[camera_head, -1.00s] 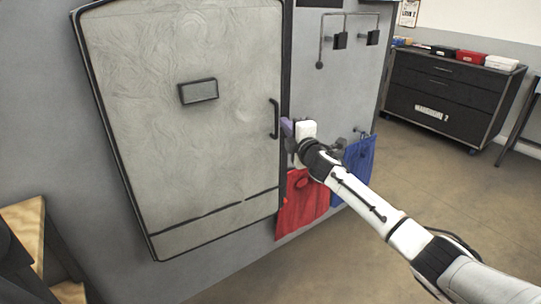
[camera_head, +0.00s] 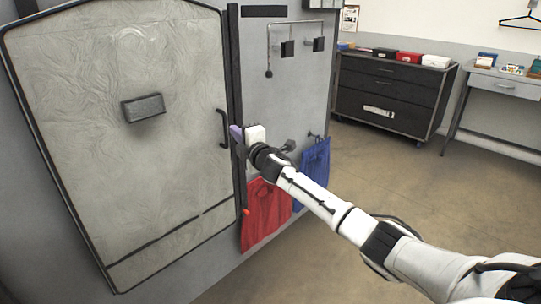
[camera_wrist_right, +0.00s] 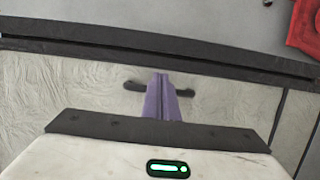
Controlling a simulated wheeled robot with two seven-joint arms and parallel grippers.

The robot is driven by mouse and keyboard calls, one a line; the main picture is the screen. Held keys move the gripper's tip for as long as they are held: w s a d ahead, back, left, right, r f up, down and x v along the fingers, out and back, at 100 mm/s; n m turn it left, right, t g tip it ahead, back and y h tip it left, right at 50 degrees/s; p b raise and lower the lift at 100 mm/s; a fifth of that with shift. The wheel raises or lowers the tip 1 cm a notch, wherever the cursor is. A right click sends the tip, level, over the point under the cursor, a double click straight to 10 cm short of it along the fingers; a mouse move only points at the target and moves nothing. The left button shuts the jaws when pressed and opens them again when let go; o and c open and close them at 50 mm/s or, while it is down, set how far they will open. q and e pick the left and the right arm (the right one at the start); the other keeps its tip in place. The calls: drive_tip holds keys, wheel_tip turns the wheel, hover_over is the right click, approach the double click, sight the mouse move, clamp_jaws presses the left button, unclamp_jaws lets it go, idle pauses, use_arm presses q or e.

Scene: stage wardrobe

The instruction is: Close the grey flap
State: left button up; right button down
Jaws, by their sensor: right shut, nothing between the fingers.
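The grey flap (camera_head: 135,165) is a large, textured pale-grey door with dark edging on the left in the head view. It carries a dark block (camera_head: 143,107) and a black bar handle (camera_head: 223,128) near its right edge. It looks close to flush with its frame; I cannot tell whether it is fully closed. My right gripper (camera_head: 236,131), with purple fingers, is shut and empty beside the handle at that edge. In the right wrist view the shut fingers (camera_wrist_right: 160,88) cover the handle's middle, with its dark ends showing on both sides. Contact is unclear. My left gripper is out of view.
A red cloth (camera_head: 264,213) and a blue cloth (camera_head: 313,175) hang below my right wrist on the grey panel (camera_head: 290,85). A dark drawer cabinet (camera_head: 388,92) and a desk (camera_head: 505,85) stand farther back. Open floor (camera_head: 400,180) lies to the right.

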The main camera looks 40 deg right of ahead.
drive_tip(key=s+d, duration=0.4)
drive_tip(key=s, duration=0.8)
drive_tip(key=s+a+f+m+g+y, duration=0.1)
drive_tip(key=s+a+f+m+g, duration=0.1)
drive_tip(key=s+a+f, duration=0.5)
drive_tip(key=s+a+f+m+g+y, duration=0.1)
drive_tip(key=s+a+f+m, duration=0.1)
drive_tip(key=a+f, duration=0.5)
drive_tip(key=s+a+f+m+g+y, duration=0.15)
drive_tip(key=s+a+f, duration=0.3)
drive_tip(key=f, duration=0.65)
drive_tip(key=s+a+f+m+g, duration=0.1)
drive_tip(key=s+a+f+m, duration=0.1)
drive_tip(key=s, duration=0.5)
drive_tip(key=s+a+f+m+g+y, duration=0.1)
drive_tip(key=s+a+f+m+g, duration=0.1)
drive_tip(key=s+a, duration=0.5)
drive_tip(key=s+a+f+m+g+y, duration=0.1)
drive_tip(key=s+a+f+m, duration=0.3)
drive_tip(key=s, duration=0.4)
drive_tip(key=shift+a+f, duration=0.6)
drive_tip(key=shift+f, duration=0.15)
